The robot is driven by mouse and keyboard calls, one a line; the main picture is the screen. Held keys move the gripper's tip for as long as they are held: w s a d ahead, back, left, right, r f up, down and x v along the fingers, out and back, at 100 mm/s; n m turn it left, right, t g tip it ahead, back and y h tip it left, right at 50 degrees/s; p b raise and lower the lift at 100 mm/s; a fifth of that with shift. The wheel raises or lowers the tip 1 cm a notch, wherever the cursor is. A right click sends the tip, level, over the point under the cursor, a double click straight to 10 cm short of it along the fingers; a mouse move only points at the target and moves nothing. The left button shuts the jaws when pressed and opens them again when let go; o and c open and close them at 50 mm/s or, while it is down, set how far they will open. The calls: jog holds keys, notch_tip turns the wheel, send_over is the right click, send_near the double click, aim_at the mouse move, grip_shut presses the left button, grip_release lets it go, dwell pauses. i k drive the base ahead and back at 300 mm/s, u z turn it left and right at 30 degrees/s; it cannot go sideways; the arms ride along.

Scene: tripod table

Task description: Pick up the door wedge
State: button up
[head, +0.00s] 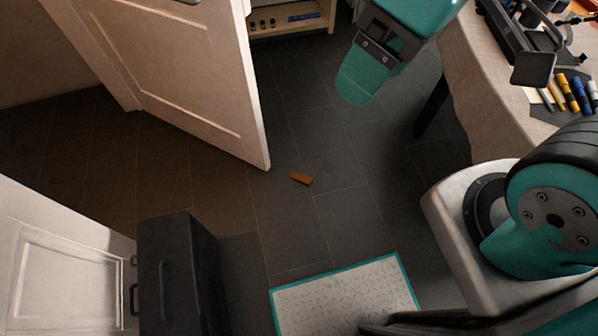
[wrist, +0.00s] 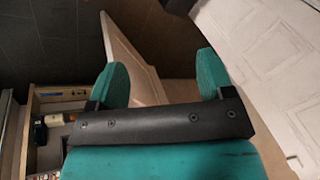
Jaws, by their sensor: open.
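The door wedge (head: 301,179) is a small orange-brown piece lying on the dark tiled floor in the middle of the head view, just right of the open door's lower corner. It stands apart from the door. My gripper (head: 358,85) is teal and hangs above the floor, up and to the right of the wedge in the picture. In the wrist view my gripper (wrist: 164,80) shows two teal fingers spread apart with nothing between them. I cannot make out the wedge in the wrist view.
The white door (head: 190,70) stands open at left. A dark drawer unit (head: 180,270) is at lower left. A teal-edged mat (head: 345,300) lies in front. A cloth-covered table (head: 500,80) with markers stands at right. A low shelf (head: 290,20) is behind. The floor around the wedge is clear.

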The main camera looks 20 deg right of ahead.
aim_at(305, 181)
jog(key=z, duration=0.6)
jog(key=k, duration=1.25)
jog(key=z, duration=0.85)
jog(key=i, duration=1.55)
jog(key=u, duration=1.35)
jog(key=i, duration=0.7)
jog(key=u, duration=0.7)
